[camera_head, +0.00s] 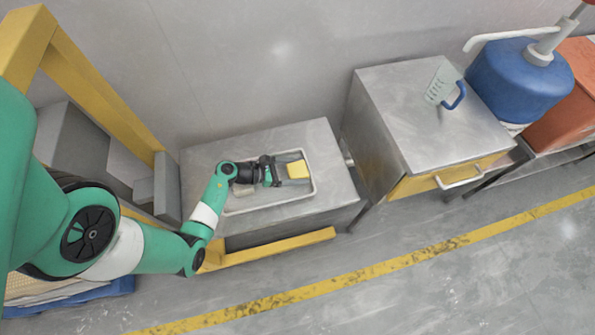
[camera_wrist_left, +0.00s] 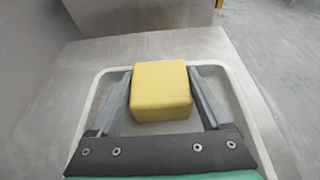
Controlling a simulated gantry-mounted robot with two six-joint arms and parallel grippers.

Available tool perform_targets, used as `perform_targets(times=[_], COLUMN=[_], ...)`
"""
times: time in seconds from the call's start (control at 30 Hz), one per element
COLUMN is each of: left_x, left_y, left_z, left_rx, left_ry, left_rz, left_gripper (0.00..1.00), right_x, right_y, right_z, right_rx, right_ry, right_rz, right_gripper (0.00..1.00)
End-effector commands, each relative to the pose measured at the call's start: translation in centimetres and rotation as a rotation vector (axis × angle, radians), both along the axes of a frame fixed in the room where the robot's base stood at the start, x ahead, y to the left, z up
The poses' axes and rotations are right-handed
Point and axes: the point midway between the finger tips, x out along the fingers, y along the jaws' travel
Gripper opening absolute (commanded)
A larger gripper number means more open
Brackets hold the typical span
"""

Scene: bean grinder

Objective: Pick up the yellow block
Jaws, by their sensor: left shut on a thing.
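The yellow block (camera_head: 298,170) is at the right part of a shallow pale tray on a grey metal table. My left gripper (camera_head: 295,169) reaches in from the left and is shut on the block. In the left wrist view the yellow block (camera_wrist_left: 161,90) sits between the two grey fingers (camera_wrist_left: 163,97), one on each side. I cannot tell whether the block rests on the tray or is slightly raised. My right gripper is not in view.
The tray (camera_head: 274,204) has a raised pale rim around the block. A metal cabinet (camera_head: 405,95) with a yellow drawer (camera_head: 445,180) stands to the right, with a blue-handled scraper (camera_head: 446,88) on top. A blue container (camera_head: 517,80) stands farther right. A yellow frame (camera_head: 85,80) rises at the left.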

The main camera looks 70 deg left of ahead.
Motion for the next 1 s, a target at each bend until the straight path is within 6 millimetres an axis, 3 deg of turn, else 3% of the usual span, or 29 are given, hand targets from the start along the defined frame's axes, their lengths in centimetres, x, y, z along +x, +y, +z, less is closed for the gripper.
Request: perform_targets(times=[0.03,0.1,0.43,0.67,0.9,1.0], left_x=[0.0,0.0,0.0,-0.1,-5.2,-8.4], left_y=[0.0,0.0,0.0,0.0,-1.9,-3.0], left_z=[0.0,0.0,0.7,4.3,10.7,11.4], left_rx=[0.0,0.0,0.001,0.0,-0.001,-0.004], left_ry=[0.0,0.0,-0.001,-0.001,0.0,0.0], left_rz=[0.0,0.0,0.0,0.001,0.009,0.014], left_gripper=[0.28,0.15,0.15,0.15,0.15,0.15], right_x=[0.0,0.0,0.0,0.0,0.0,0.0], right_y=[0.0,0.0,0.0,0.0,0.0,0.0], right_z=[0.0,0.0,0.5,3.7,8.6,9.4], right_rx=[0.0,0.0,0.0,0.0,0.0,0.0], right_ry=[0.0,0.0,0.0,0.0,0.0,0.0], right_rz=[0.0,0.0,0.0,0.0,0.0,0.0], right_gripper=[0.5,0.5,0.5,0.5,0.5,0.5])
